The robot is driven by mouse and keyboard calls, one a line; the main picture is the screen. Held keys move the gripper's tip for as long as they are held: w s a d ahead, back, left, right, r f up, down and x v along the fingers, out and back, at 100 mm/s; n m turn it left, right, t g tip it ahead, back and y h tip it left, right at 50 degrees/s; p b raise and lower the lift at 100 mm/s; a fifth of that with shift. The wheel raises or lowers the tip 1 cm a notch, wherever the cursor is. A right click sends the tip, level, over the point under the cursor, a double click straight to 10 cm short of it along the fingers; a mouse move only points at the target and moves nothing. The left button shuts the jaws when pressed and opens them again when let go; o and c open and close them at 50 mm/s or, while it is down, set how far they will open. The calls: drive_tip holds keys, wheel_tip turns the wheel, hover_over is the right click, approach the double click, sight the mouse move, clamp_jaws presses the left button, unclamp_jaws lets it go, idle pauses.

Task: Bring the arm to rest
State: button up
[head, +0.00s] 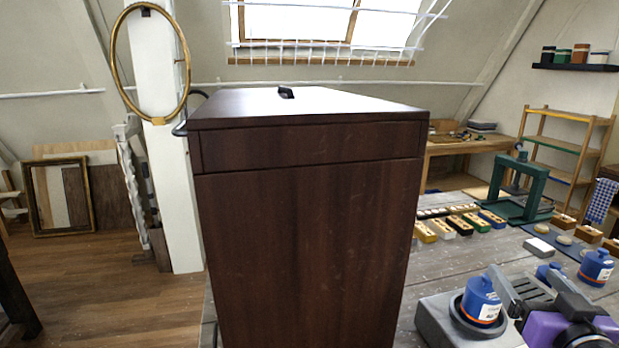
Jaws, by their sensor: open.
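A tall dark wooden cabinet (305,245) fills the middle, left of my arm. A workbench (515,237) behind carries small boxes (440,228) and a green press (522,188). An oval gilt frame (181,55) hangs left. Wooden floor (115,275) is open at left.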

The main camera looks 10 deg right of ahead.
drive_tip(key=s+a+f+n+y, duration=0.1)
drive_tip(key=s+a+f+y, duration=0.1)
drive_tip(key=s+a+f, duration=0.4)
drive_tip(key=s+a+f+n+g+y, duration=0.1)
drive_tip(key=s+a+f+n+y, duration=0.1)
drive_tip(key=s+a+f, duration=0.4)
drive_tip(key=s+a+f+n+y, duration=0.1)
drive_tip(key=s+a+f, duration=0.5)
drive_tip(key=s+a, duration=0.6)
drive_tip(key=s+y, duration=0.1)
drive_tip(key=s, duration=0.6)
drive_tip(key=shift+s+a+f+n+y, duration=0.2)
drive_tip(key=shift+a+f+n+y, duration=0.05)
drive_tip(key=shift+a+n+y, duration=0.1)
